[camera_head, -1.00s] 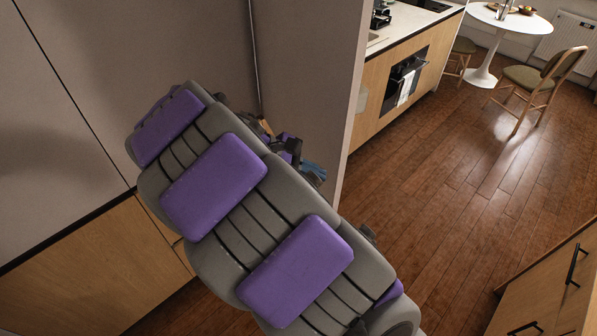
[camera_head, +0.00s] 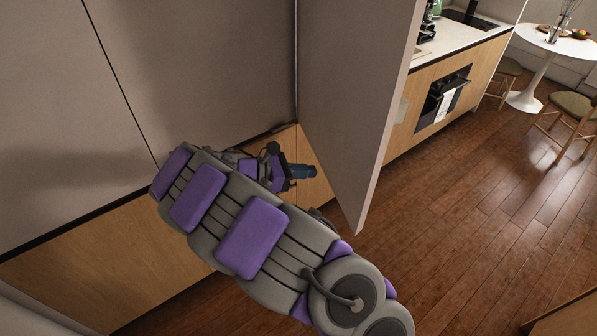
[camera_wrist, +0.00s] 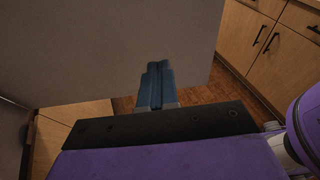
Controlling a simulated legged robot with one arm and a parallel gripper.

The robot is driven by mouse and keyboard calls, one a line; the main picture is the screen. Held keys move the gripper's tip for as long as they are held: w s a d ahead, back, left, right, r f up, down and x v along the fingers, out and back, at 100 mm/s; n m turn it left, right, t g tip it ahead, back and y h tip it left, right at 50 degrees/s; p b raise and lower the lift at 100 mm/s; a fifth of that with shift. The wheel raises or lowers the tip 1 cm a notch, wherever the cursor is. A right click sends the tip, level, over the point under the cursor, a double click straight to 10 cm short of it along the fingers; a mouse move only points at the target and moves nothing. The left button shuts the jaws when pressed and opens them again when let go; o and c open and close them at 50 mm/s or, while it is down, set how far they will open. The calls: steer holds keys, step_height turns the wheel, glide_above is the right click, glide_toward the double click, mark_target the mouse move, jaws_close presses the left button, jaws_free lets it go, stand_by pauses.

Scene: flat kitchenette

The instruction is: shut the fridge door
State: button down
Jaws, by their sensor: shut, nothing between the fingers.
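The fridge door (camera_head: 355,100) is a tall, plain grey panel standing open, out from the grey cabinet front. In the wrist view the door (camera_wrist: 120,50) fills the upper left, with its lower corner near the middle right. My gripper (camera_head: 309,171) is low, by the door's bottom edge, with its fingers pointing right toward the door's inner side. In the wrist view my gripper (camera_wrist: 157,70) shows blue fingers closed together with nothing between them, in front of the door panel. I cannot tell whether the fingertips touch it.
Grey cabinet fronts (camera_head: 200,80) with wooden panels (camera_head: 120,255) below stand at the left. Beyond the door are a counter with an oven (camera_head: 442,98), a white round table (camera_head: 553,38) and chairs. The wooden floor (camera_head: 460,200) at the right is open.

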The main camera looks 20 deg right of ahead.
mark_target(349, 168)
steer(key=x, duration=0.2)
steer(key=b+x, duration=0.1)
steer(key=x, duration=0.2)
steer(key=b+x, duration=0.1)
steer(key=x, duration=0.2)
steer(key=shift+d+r, duration=0.25)
steer(key=shift+r, duration=0.05)
steer(key=shift+d, duration=0.45)
steer(key=shift+d, duration=0.15)
